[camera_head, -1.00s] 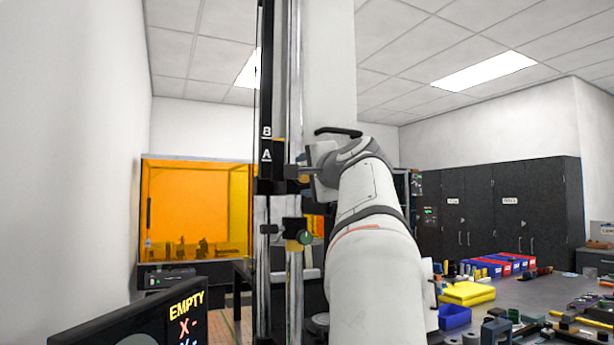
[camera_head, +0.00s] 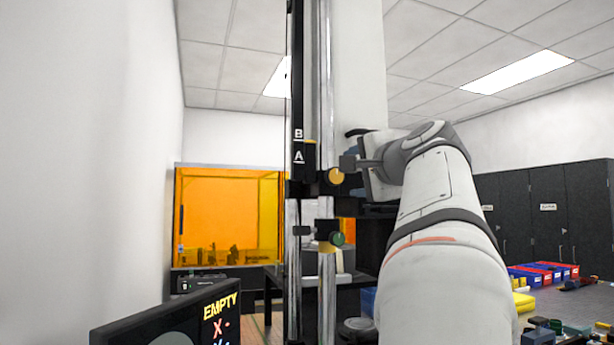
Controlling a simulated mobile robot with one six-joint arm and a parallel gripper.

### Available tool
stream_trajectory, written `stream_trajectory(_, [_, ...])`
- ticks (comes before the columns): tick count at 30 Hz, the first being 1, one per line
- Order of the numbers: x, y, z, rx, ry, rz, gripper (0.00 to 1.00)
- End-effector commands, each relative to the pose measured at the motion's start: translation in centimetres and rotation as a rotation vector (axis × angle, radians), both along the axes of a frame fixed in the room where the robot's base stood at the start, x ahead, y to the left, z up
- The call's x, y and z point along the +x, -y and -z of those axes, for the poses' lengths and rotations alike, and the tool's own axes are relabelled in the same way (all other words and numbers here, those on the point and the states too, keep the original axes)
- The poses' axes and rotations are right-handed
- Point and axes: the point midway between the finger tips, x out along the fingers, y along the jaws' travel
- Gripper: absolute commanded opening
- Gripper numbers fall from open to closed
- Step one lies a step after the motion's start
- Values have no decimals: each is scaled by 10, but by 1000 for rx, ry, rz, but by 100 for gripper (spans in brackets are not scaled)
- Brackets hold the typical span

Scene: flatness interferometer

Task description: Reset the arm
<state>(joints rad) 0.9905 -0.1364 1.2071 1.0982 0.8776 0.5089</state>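My white and grey arm reaches up from the lower right, and its end points left toward a tall vertical rail column. My gripper (camera_head: 348,163) is a small dark shape at the arm's end, just right of the column. A gold knob (camera_head: 336,177) on the column's black carriage (camera_head: 302,170) shows beside the fingertips; I cannot tell if they touch it. The finger gap is too small to make out. A green knob (camera_head: 336,239) sits lower on the column.
A monitor (camera_head: 178,322) reading "EMPTY" stands at lower left. An orange-windowed enclosure (camera_head: 228,215) is behind the column. At right are dark cabinets (camera_head: 545,215) and a bench (camera_head: 565,300) with blue and red bins, a yellow stack and several small parts.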

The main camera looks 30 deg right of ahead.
Motion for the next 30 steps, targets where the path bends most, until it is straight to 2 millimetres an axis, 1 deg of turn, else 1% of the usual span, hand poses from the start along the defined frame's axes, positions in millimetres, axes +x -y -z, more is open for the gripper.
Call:
stream_trajectory(12, [1, 0, 1, 0, -2, -2, 59])
stream_trajectory(14, [4, -3, 6, -1, -17, -8, 59])
stream_trajectory(16, [13, -11, 22, -9, -61, -27, 59])
stream_trajectory(17, [19, -16, 32, -14, -89, -39, 59])
stream_trajectory(20, [40, -43, 82, -48, -224, -101, 59])
stream_trajectory(21, [47, -58, 108, -71, -290, -135, 59])
stream_trajectory(23, [55, -82, 147, -113, -393, -193, 59])
stream_trajectory(24, [58, -99, 173, -149, -460, -235, 59])
stream_trajectory(26, [58, -125, 211, -204, -557, -301, 59])
stream_trajectory(27, [56, -142, 237, -246, -622, -349, 59])
stream_trajectory(29, [49, -168, 275, -314, -715, -425, 59])
stream_trajectory(30, [42, -184, 300, -364, -775, -478, 59])
